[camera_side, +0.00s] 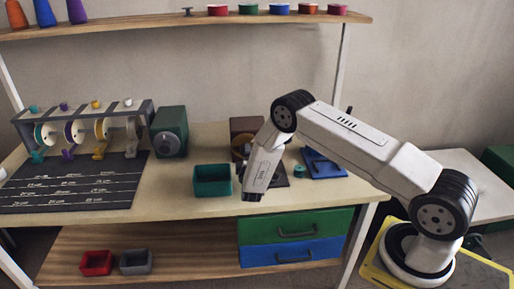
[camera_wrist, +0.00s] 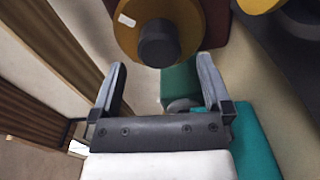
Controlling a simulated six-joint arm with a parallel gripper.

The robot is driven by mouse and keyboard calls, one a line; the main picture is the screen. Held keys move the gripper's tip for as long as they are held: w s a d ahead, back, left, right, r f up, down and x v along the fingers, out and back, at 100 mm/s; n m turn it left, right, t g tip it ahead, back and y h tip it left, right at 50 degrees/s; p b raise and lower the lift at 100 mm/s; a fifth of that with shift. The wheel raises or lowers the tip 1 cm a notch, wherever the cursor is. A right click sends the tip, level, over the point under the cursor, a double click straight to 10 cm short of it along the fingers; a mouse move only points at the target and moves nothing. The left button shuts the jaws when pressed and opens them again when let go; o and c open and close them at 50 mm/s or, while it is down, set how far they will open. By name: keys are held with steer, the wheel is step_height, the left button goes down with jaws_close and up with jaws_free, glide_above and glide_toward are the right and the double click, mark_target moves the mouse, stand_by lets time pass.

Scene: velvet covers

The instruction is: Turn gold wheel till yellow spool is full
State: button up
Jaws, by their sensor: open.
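A gold wheel (camera_wrist: 126,37) with a dark round knob sits on a brown housing (camera_side: 246,124), near the middle of the bench. In the side view the wheel (camera_side: 237,146) is partly hidden behind my arm. My gripper (camera_wrist: 160,66) is open and empty, with the knob showing between and beyond its fingertips. I cannot tell whether they touch. In the side view my gripper (camera_side: 251,196) points down beside the teal box.
A teal box (camera_side: 212,193) stands in front of the gold wheel. A green housing (camera_side: 170,126) with a grey disc stands left of it, and a blue tray (camera_side: 325,165) lies to the right. A dark marked mat (camera_side: 70,190) covers the bench's left part.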

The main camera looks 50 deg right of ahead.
steer(key=shift+v, duration=2.1)
